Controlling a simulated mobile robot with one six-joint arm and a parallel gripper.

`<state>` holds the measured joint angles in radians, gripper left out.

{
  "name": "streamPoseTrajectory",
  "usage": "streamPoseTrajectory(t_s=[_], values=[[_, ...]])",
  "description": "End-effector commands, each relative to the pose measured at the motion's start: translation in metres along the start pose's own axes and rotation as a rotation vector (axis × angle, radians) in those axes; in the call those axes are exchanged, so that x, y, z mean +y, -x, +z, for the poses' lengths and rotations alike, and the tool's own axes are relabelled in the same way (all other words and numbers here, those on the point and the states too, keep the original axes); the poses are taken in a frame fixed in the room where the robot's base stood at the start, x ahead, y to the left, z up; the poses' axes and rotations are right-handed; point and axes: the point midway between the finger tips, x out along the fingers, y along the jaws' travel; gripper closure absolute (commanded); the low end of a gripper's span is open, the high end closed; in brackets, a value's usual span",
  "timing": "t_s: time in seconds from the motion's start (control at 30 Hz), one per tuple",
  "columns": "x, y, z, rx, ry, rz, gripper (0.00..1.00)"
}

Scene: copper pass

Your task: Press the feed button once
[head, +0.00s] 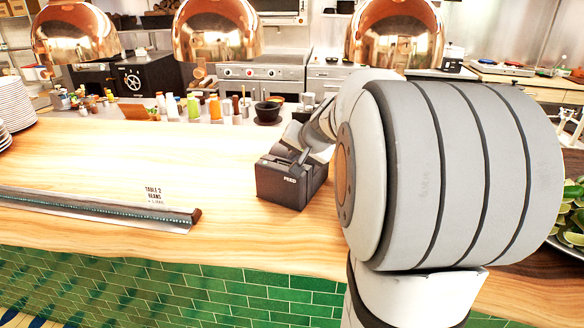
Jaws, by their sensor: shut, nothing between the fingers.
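A dark box-shaped printer (284,192) with the word FEED on its front stands on the wooden counter, just left of my arm. My gripper (300,158) is shut and reaches over the top of the printer, with its tip at or just above the top near the FEED label. The feed button itself is hidden or too small to make out. I cannot tell whether the fingertips touch the printer.
A dark ticket rail (100,207) with a paper ticket (154,194) lies along the counter's front left. Copper lamps (217,30) hang above. Bottles and a dark bowl (267,112) stand behind. Limes (572,215) sit at the right edge. The counter's middle left is clear.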

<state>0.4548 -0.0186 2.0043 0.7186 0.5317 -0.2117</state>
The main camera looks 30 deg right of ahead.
Motion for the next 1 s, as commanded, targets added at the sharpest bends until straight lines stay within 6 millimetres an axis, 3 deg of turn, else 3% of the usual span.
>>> streamPoseTrajectory(t_s=[1.0], values=[[0.0047, -0.0046, 0.0053, 0.0, 0.0, 0.0, 1.0]])
